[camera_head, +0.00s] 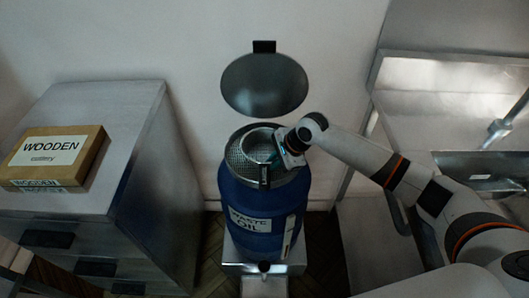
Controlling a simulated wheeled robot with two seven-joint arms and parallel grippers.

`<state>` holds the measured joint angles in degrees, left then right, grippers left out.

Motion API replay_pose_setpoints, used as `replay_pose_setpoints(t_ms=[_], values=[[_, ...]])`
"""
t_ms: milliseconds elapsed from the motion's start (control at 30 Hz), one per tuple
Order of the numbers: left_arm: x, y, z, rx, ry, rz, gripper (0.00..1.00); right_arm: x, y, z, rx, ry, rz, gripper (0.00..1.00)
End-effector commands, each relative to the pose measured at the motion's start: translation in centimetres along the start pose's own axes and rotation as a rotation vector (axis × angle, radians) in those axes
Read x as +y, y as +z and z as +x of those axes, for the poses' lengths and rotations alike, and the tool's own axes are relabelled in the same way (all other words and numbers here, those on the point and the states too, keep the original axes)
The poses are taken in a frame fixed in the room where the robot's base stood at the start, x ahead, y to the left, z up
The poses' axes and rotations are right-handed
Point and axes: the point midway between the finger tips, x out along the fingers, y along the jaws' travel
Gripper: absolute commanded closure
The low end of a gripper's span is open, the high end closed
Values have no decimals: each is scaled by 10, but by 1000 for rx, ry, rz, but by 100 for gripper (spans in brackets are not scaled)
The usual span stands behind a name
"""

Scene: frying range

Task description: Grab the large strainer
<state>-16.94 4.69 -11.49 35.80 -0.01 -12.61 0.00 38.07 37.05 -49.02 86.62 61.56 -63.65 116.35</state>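A large round mesh strainer (236,158) rests in the top of a blue barrel labelled "WASTE OIL" (238,200). A smaller light-rimmed round piece (249,137) shows inside its rim, and a black handle-like part (264,178) is at the front. My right gripper (278,150) reaches in from the right, over the right side of the strainer. It is small and dark here; I cannot tell whether its fingers touch the strainer or are shut. It hides part of the right rim. My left gripper is out of view.
A round metal lid (264,86) stands raised behind the barrel. A metal cabinet (120,115) on the left carries a box labelled "WOODEN CUTLERY" (88,160). A metal counter with a sink (440,120) is on the right. The barrel stands on a low metal base (235,268).

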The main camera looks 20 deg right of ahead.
Motion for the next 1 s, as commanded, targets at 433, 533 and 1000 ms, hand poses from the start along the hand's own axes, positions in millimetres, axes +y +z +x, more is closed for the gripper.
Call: replay_pose_setpoints(t_ms=[433, 533, 1000], values=[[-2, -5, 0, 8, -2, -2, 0, 0, 0, -1, 0, 1, 0, 100], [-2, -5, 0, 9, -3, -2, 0, 1, 0, -2, 0, 1, 0, 100], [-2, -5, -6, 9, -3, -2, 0, 26, -29, -71, 1, 3, -1, 100]])
